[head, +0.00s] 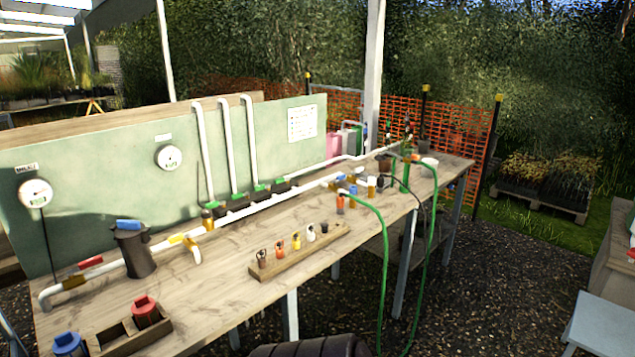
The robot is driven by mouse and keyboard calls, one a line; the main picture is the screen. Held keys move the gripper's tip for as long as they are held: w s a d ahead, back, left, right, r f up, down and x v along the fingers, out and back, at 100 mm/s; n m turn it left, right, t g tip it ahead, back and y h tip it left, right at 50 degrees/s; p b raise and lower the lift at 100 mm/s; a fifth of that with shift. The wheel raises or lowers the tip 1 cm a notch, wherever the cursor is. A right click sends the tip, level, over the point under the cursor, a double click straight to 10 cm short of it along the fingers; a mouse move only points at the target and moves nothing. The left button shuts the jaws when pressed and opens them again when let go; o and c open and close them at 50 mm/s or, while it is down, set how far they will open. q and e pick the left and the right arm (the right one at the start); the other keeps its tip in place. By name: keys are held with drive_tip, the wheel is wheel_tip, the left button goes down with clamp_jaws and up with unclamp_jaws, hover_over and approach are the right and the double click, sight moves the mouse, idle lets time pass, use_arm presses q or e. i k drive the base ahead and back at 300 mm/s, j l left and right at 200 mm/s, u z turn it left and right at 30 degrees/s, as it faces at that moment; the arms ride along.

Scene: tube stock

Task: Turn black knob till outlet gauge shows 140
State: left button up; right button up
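Two round white gauges are on the pale green panel. One gauge (36,193) is at the far left under a small label, and another gauge (169,157) is farther along under a second label. Their labels and readings are too small to read, so I cannot tell which is the outlet gauge. I cannot single out the black knob with certainty. Neither of my grippers is in view.
A wooden bench (215,285) carries a white pipe (265,204), a black canister (133,250) with a blue top, and yellow valve handles. A wooden tray (125,335) with a red-capped part is in front. Green hoses (384,270) hang over the right front edge.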

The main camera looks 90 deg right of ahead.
sight(206, 213)
drive_tip(key=z, duration=2.75)
